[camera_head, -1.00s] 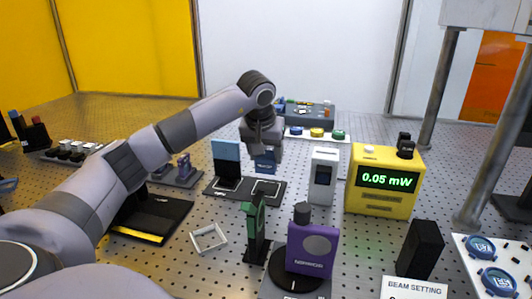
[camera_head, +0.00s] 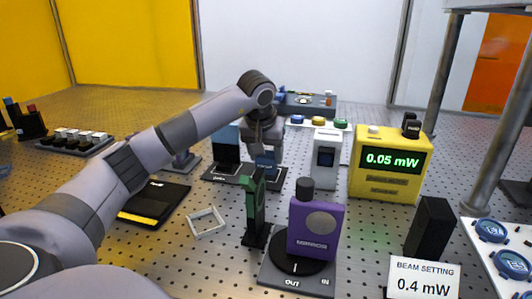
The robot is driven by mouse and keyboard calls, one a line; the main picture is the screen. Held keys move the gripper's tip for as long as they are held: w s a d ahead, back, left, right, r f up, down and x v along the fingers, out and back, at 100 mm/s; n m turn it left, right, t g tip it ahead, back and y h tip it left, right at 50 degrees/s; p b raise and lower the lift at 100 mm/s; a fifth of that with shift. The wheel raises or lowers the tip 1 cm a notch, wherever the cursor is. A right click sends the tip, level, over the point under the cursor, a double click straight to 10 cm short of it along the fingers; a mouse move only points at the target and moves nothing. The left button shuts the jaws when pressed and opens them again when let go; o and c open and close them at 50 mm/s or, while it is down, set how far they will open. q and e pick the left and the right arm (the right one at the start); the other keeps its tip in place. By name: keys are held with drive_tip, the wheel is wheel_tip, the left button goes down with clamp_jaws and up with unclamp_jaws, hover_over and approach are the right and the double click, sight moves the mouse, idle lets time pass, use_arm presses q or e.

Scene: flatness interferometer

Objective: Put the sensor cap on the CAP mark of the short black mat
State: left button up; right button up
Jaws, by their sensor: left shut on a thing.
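My left gripper (camera_head: 265,147) points down at the back middle and is shut on a small blue piece (camera_head: 265,160), which I take for the sensor cap. The gripper hides its upper part. The piece is over the right part of a short black mat (camera_head: 216,178); I cannot tell whether it touches the mat. A light blue and black upright piece (camera_head: 227,147) stands on the mat's left part. The mat's lettering is too small to read, and the mark under the held piece is hidden. My right gripper is not in view.
A white device (camera_head: 326,154) and a yellow meter (camera_head: 389,165) reading 0.05 mW stand to the right. A green holder (camera_head: 254,208) and a purple block (camera_head: 316,231) stand in front. A white square frame (camera_head: 206,223) lies on the perforated table, left of the holder.

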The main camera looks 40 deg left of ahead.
use_arm(q)
drive_tip(key=shift+f, duration=0.4)
idle(0.4)
drive_tip(key=o, duration=1.2)
drive_tip(key=shift+r, duration=0.1)
drive_tip(key=shift+r+p, duration=3.5)
drive_tip(key=shift+p, duration=0.25)
drive_tip(key=shift+s+f, duration=0.1)
drive_tip(key=shift+f, duration=0.05)
